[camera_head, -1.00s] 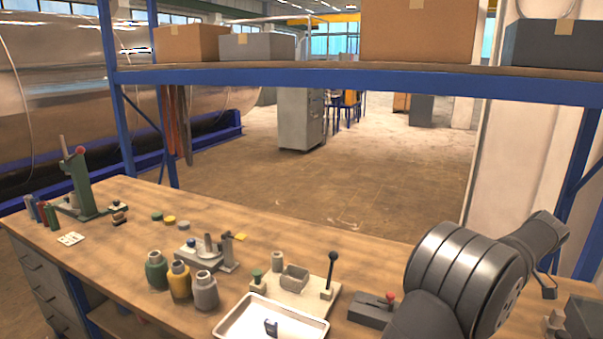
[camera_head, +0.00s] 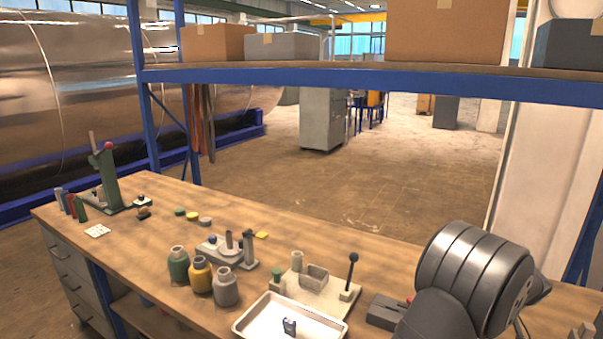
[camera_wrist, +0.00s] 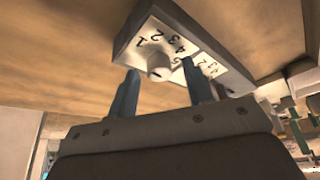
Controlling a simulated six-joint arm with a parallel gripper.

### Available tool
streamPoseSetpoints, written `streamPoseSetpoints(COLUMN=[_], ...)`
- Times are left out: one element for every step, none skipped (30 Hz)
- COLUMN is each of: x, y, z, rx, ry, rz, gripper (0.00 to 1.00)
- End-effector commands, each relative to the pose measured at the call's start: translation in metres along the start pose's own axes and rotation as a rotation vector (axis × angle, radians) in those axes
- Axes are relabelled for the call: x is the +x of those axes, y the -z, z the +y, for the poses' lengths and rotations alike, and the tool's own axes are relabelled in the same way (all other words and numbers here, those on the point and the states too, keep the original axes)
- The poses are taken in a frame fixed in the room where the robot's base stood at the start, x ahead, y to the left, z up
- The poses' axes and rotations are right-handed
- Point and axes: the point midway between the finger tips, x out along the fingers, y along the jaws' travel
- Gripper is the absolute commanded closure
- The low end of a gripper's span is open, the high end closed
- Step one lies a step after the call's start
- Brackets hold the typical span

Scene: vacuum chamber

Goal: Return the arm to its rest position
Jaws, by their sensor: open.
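My gripper (camera_wrist: 160,74) shows in the wrist view with its two blue-grey fingers apart and nothing held between them. A grey box with a white numbered face (camera_wrist: 205,66) and a pale round knob (camera_wrist: 158,62) appears just beyond the fingertips. I cannot tell whether the fingers touch it. In the head view my dark grey arm fills the lower right, and my gripper is out of sight there.
The wooden bench (camera_head: 120,233) holds a white tray (camera_head: 245,327) with a small dark item, several bottles, a fixture with a black-knobbed lever (camera_head: 352,275) and a green press (camera_head: 112,180). A blue-framed shelf (camera_head: 330,77) with boxes spans above.

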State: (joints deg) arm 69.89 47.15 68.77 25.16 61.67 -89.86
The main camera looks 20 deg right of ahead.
Motion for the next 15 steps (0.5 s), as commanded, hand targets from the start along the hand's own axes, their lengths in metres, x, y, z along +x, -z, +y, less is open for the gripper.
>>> streamPoseSetpoints(x=[0.0001, 0.0001, -0.0002, -0.0002, -0.0002, -0.0001, 0.0, 0.0001, 0.0002, 0.0, -0.0002, -0.0003, 0.0, 0.0001, 0.0002], y=[0.0003, 0.0002, 0.0005, 0.0006, 0.0006, 0.0006, 0.0006, 0.0006, 0.0005, 0.0007, 0.0008, 0.0009, 0.0008, 0.0007, 0.0008], z=[-0.0011, -0.0015, -0.0013, -0.0016, -0.0018, -0.002, -0.0019, -0.0022, -0.0025, -0.0025, -0.0025, -0.0026, -0.003, -0.003, -0.0031], rx=[0.039, 0.064, 0.095, 0.12, 0.145, 0.176, 0.198, 0.221, 0.251, 0.273, 0.296, 0.325, 0.346, 0.366, 0.393], ry=[-0.016, -0.025, -0.04, -0.05, -0.06, -0.072, -0.082, -0.091, -0.104, -0.113, -0.122, -0.135, -0.142, -0.151, -0.163], rz=[0.0, 0.0, 0.0, 0.0, 0.0, 0.0, 0.0, 0.0, 0.0, 0.0, 0.001, 0.001, 0.0, 0.0, 0.0], gripper=[0.54, 0.54, 0.54, 0.54, 0.54, 0.54, 0.54, 0.54, 0.54, 0.54, 0.54, 0.54, 0.54, 0.54, 0.54])
